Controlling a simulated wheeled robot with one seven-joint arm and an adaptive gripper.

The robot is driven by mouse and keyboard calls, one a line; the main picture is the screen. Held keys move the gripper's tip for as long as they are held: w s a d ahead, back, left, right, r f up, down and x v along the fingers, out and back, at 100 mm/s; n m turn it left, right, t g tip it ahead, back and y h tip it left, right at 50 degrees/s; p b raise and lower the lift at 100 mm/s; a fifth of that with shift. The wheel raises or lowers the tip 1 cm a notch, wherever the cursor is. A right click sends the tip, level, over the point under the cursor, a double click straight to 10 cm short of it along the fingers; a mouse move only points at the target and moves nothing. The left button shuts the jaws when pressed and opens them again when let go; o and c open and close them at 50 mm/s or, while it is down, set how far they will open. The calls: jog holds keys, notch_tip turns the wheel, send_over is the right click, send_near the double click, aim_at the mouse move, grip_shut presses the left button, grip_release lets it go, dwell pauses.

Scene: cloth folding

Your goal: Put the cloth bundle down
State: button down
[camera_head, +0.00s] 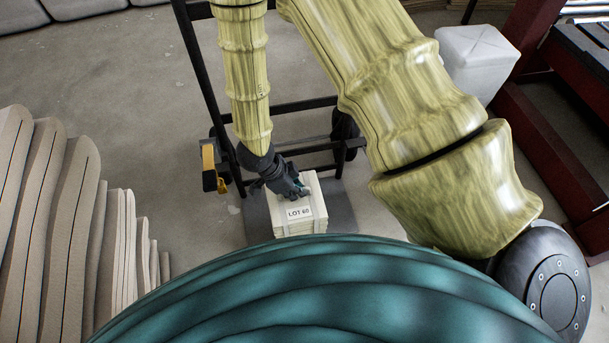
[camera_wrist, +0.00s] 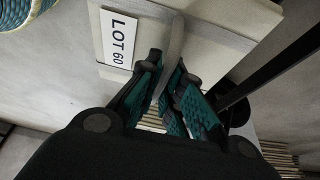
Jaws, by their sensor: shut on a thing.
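The cloth bundle (camera_head: 310,222) is a cream, layered, boxy stack with a white "LOT 60" label on its near side. My gripper (camera_head: 295,188) reaches down onto its top in the head view. In the wrist view my gripper (camera_wrist: 172,75) has its teal-padded fingers shut on a narrow grey strip, like a strap, on the bundle (camera_wrist: 180,35). The label shows at the upper left there. The bundle's underside is hidden, so I cannot tell whether it touches the grey surface (camera_head: 342,215) around it.
A black frame (camera_head: 305,104) stands behind the bundle, with a yellow item (camera_head: 208,160) at its left. Beige padded panels (camera_head: 60,215) stand at the left. A pale block (camera_head: 478,58) and a dark red structure (camera_head: 545,140) are at the right. Open floor (camera_head: 130,90) lies at the upper left.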

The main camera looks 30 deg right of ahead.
jog(key=w+a, duration=0.1)
jog(key=w, duration=0.2)
jog(key=w+a+b, duration=0.1)
jog(key=w+a, duration=0.1)
jog(key=w, duration=0.1)
jog(key=w+a+f+b, duration=0.1)
jog(key=w, duration=0.2)
jog(key=shift+a, duration=0.25)
jog(key=shift+w+f, duration=0.1)
jog(key=shift+f, duration=0.15)
jog(key=shift+f+b, duration=1.1)
jog(key=shift+f, duration=0.35)
jog(key=c, duration=1.6)
grip_release()
jog(key=shift+f, duration=0.1)
jog(key=p+v, duration=0.5)
jog(key=v, duration=0.7)
